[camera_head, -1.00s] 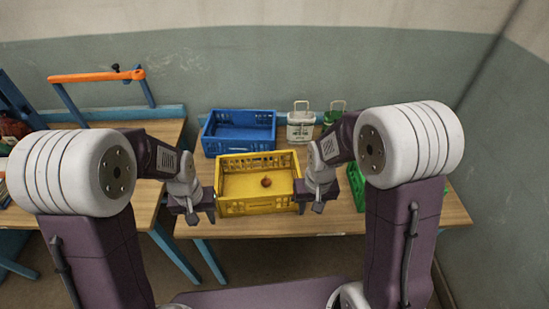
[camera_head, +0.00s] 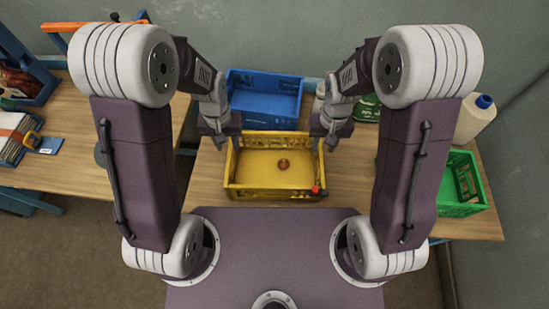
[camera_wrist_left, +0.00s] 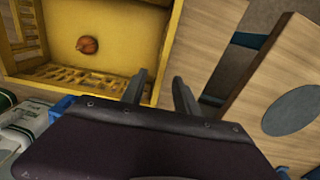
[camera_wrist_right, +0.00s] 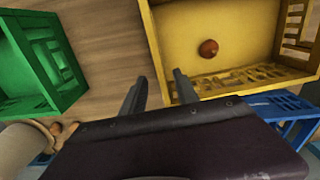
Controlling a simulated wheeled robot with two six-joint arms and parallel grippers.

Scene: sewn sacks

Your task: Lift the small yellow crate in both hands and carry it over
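The small yellow crate (camera_head: 236,190) sits on the table in the head view, with a reddish-brown round thing (camera_head: 283,163) inside. My left gripper (camera_head: 234,141) is at its left side near the far corner, my right gripper (camera_head: 318,142) at its right side near the far corner. In the left wrist view the left fingers (camera_wrist_left: 160,88) are apart, with the crate's side wall (camera_wrist_left: 168,45) running down between them. In the right wrist view the right fingers (camera_wrist_right: 158,88) are also apart, around the opposite side wall (camera_wrist_right: 152,38). Whether they touch the walls is unclear.
A blue crate (camera_head: 265,82) stands just behind. A green crate (camera_head: 452,203) and a white bottle with a blue cap (camera_head: 474,118) are at the right. A small red thing (camera_head: 317,190) shows by the yellow crate's front right corner. A second table (camera_head: 75,150) is at left.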

